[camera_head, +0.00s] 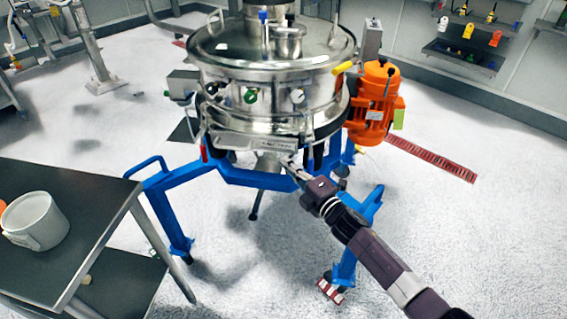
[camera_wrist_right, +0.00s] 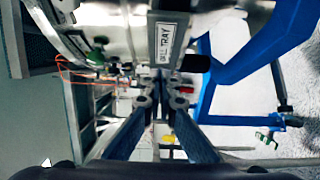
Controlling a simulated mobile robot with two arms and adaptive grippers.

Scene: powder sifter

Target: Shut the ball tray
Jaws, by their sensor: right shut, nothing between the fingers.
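The ball tray (camera_head: 240,143) is a grey metal front panel under the steel sifter drum, facing me. How far the tray stands out from the drum is hard to tell. My right gripper (camera_head: 289,166) is just below the right end of the tray front. In the right wrist view its fingertips (camera_wrist_right: 163,102) are together, with nothing between them, near the label end of the tray. Whether they touch the tray is unclear. My left gripper is not in view.
The steel sifter (camera_head: 265,85) stands on a blue frame (camera_head: 240,178) with spread legs. An orange motor (camera_head: 374,103) is at its right. A dark table (camera_head: 95,210) with a white bucket (camera_head: 35,221) is at the left. Floor at the right is mostly clear.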

